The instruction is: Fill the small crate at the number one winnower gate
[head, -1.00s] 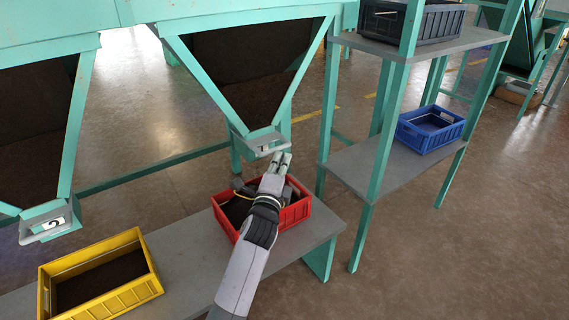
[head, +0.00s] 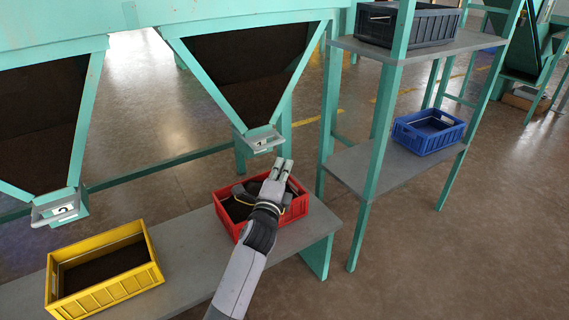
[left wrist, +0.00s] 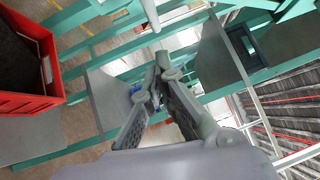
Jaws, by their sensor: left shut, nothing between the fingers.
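The number one gate (head: 260,140), a grey lipped spout with a partly readable label, hangs under the right-hand hopper. A red crate (head: 296,212) with dark contents or a dark floor stands on the grey bench below it. My left gripper (head: 283,165) is shut and empty above the red crate, slightly below and right of the gate, apart from it. My forearm and hand hide part of the crate. In the left wrist view the shut fingers (left wrist: 158,72) are in the middle and the red crate (left wrist: 22,100) is at the left. My right gripper is not in view.
A yellow crate (head: 108,289) with dark contents stands on the bench (head: 190,255) near the number two gate (head: 60,212). A green-posted shelf at the right holds a blue crate (head: 428,140) and a dark crate (head: 425,27).

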